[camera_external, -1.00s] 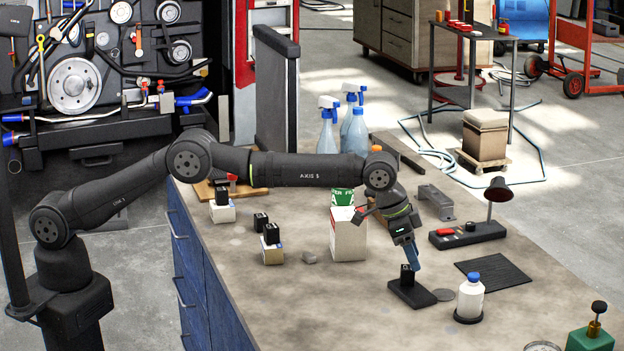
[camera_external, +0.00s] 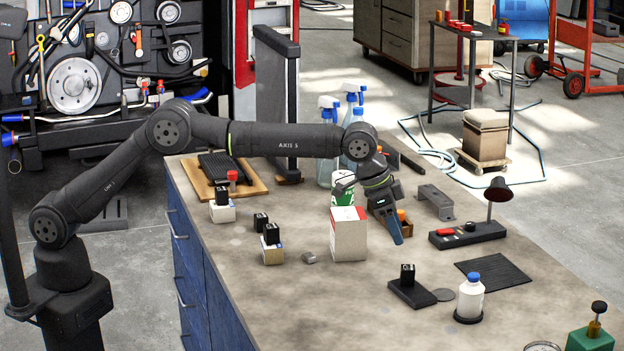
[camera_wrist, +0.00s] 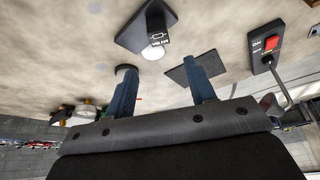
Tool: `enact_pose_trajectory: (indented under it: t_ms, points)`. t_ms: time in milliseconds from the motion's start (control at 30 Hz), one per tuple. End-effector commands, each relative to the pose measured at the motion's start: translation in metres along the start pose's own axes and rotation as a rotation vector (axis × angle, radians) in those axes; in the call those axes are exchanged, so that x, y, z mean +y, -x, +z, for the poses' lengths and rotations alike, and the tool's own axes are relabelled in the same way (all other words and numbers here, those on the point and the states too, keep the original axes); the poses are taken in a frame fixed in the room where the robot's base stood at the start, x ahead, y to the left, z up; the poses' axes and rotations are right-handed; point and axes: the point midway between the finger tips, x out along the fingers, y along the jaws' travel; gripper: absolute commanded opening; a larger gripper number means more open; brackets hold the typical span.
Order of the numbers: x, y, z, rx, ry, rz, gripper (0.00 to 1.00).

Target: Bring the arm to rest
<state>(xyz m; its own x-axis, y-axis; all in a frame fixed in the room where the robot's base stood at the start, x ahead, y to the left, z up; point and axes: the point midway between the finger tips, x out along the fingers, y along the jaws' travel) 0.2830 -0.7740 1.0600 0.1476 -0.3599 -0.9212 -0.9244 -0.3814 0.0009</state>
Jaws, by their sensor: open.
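My gripper (camera_external: 397,232) hangs above the workbench (camera_external: 330,305), right of a white and red box (camera_external: 348,234), with its fingers pointing down. In the wrist view its two blue fingers (camera_wrist: 162,95) stand apart with nothing between them. A small black block (camera_external: 407,273) stands upright on a black base (camera_external: 414,294) in front of the gripper, clear of it. That base also shows at the top of the wrist view (camera_wrist: 135,35).
A white bottle with a blue cap (camera_external: 471,297), a dark ribbed mat (camera_external: 493,273) and a switch box with a lamp (camera_external: 467,234) stand to the right. Spray bottles (camera_external: 328,150) stand behind the arm. Small black-topped blocks (camera_external: 271,245) stand at left.

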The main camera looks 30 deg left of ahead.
Motion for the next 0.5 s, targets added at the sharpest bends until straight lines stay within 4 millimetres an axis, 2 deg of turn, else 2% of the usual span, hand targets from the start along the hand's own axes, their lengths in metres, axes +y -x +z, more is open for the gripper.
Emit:
enact_pose_trajectory:
  t_ms: [33,500]
  points:
    - [0.000,-0.017,0.003,-0.008,0.000,-0.001,0.50]
    - [-0.001,-0.104,0.003,-0.007,0.000,0.000,0.50]
